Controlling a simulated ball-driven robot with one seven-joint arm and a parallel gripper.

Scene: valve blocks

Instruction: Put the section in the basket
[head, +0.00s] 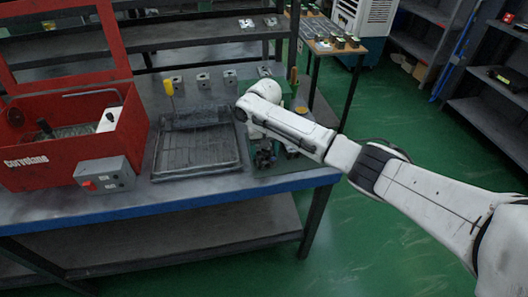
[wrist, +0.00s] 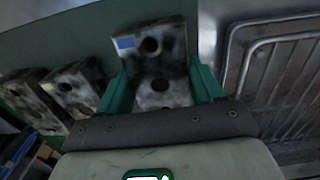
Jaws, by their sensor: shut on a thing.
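My gripper (wrist: 160,88) has teal fingers on both sides of a worn grey metal section (wrist: 155,65) with dark round holes and a blue patch on one face. The fingers are shut on it. In the head view my gripper (head: 265,157) is low over the right part of the table, and my arm hides most of the held section. The basket (head: 195,163), a dark wire tray, lies just left of it on the table. Its wire rim (wrist: 232,62) also shows at the right of the wrist view, beside the gripper and apart from it.
Other grey blocks (wrist: 75,88) stand close left of my gripper in the wrist view. A red machine (head: 70,150) with a grey switch box (head: 104,174) stands left of the basket. Several small blocks (head: 203,80) and a yellow-handled tool (head: 169,88) are behind it.

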